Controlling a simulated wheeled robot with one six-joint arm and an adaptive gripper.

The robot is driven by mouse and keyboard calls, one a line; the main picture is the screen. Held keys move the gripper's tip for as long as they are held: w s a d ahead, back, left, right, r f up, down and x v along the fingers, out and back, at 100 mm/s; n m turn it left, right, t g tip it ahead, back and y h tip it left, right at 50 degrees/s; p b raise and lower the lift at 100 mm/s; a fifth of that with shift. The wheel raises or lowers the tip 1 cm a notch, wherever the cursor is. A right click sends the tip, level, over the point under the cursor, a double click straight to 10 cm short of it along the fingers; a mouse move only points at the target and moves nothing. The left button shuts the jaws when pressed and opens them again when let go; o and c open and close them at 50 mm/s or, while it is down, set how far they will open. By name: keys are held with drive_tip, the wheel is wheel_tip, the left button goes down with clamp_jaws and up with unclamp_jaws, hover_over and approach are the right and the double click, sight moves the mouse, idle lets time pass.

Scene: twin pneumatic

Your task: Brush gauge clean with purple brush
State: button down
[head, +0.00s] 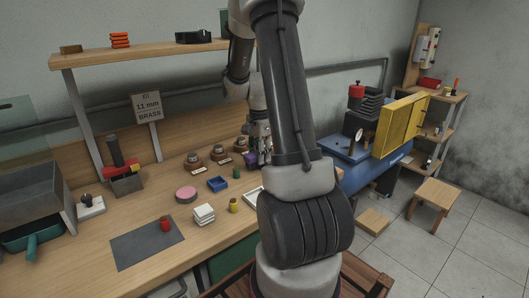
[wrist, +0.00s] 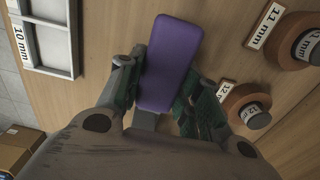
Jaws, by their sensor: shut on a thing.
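My gripper (wrist: 166,82) is shut on the purple brush (wrist: 171,50), whose flat purple block sits between the fingers in the wrist view. In the head view the brush (head: 251,158) shows as a small purple patch under my gripper (head: 258,148), over the back of the bench, partly hidden by my arm. Its bristles cannot be made out.
Round wooden stands with labels (wrist: 246,105) are close to the right of my gripper in the wrist view. A white compartment tray (wrist: 48,42) is at its left. A yellow panel (head: 401,125) rises beside the gauge. A wooden stool (head: 434,198) stands on the floor at right.

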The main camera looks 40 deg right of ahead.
drive_tip(key=shift+a+f, duration=0.1)
drive_tip(key=shift+a, duration=0.45)
drive_tip(key=shift+r, duration=3.05)
drive_tip(key=shift+r, duration=1.5)
drive_tip(key=shift+s+d+f, duration=0.1)
drive_tip(key=shift+d+f, duration=0.1)
drive_tip(key=shift+f, duration=0.95)
drive_tip(key=shift+s+d+f, duration=0.1)
drive_tip(key=shift+d+f, duration=0.15)
drive_tip(key=shift+f, duration=0.85)
drive_tip(key=shift+s+d+f, duration=0.1)
drive_tip(key=shift+d+f, duration=0.1)
drive_tip(key=shift+f, duration=0.95)
